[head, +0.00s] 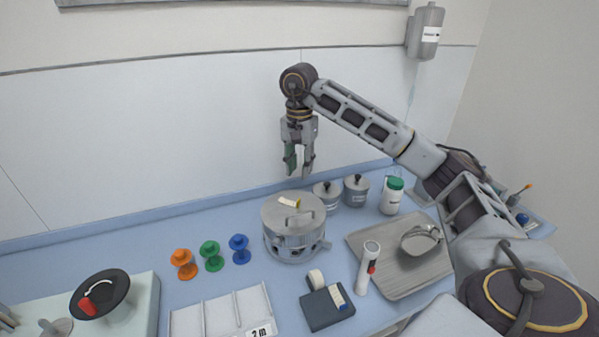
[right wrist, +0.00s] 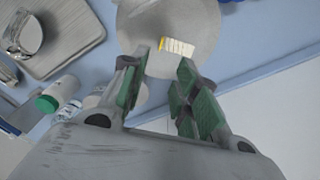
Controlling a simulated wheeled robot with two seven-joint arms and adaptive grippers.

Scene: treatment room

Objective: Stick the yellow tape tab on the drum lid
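The metal drum (head: 290,246) stands on the blue counter with its round grey lid (head: 277,214) on top. The tape tab (head: 289,202), whitish with a yellow end, lies on the lid. In the right wrist view the tab (right wrist: 177,47) shows on the pale lid (right wrist: 200,18), just beyond the fingers. My right gripper (head: 299,174) is open and empty, pointing down above the drum, apart from the tab. Its green-padded fingers (right wrist: 163,68) are spread in the right wrist view. My left gripper is not in view.
A tape dispenser (head: 327,306) and a white tube (head: 367,268) stand in front of the drum. Two lidded jars (head: 355,191) and a green-capped bottle (head: 392,197) stand right of it. A tray (head: 377,255) lies right, coloured knobs (head: 210,257) left.

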